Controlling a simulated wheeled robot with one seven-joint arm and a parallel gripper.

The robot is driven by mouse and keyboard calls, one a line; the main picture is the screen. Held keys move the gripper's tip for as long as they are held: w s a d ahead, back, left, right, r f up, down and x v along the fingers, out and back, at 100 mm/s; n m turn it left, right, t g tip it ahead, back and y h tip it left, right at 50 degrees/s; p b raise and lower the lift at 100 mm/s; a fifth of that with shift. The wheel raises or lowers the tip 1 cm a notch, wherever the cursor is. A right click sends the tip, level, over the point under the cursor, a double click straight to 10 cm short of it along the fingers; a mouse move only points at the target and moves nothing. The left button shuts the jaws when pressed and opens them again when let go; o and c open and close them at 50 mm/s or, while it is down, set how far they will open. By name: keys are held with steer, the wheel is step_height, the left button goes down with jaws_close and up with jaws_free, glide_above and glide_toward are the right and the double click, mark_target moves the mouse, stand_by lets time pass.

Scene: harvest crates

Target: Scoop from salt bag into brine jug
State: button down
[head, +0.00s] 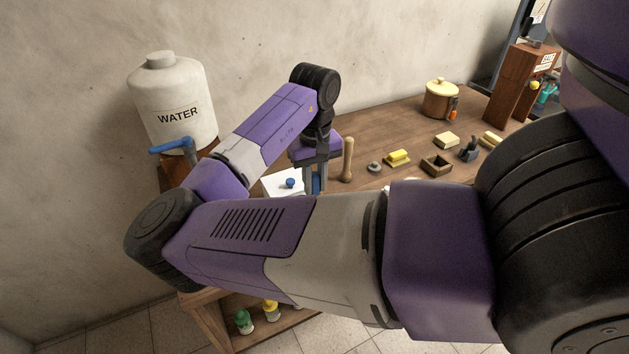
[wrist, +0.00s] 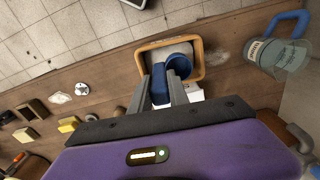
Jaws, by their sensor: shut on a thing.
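My gripper (wrist: 161,82) is shut on the handle of a blue scoop (wrist: 178,63) in the wrist view. The scoop's round cup lies across an open tan-rimmed container (wrist: 199,50) with pale contents, probably the salt bag. I cannot tell whether the cup is in the contents or above them. A clear jug (wrist: 284,58) with a blue handle and a label I cannot read is at the right, apart from the scoop; it may be the brine jug. In the head view my gripper (head: 315,182) points down at the table, and my arm hides the container and jug.
A white water tank (head: 175,105) with a blue tap stands at the table's left end. A wooden pestle (head: 347,160), yellow blocks (head: 398,158) and a pot (head: 440,99) stand to the right.

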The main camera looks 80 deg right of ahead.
mark_target(315, 174)
steer(key=shift+f+b, duration=1.05)
steer(key=shift+f, duration=1.15)
step_height(315, 174, up, 7)
steer(key=p, duration=0.7)
steer(key=shift+r, duration=1.2)
steer(key=shift+s, duration=0.1)
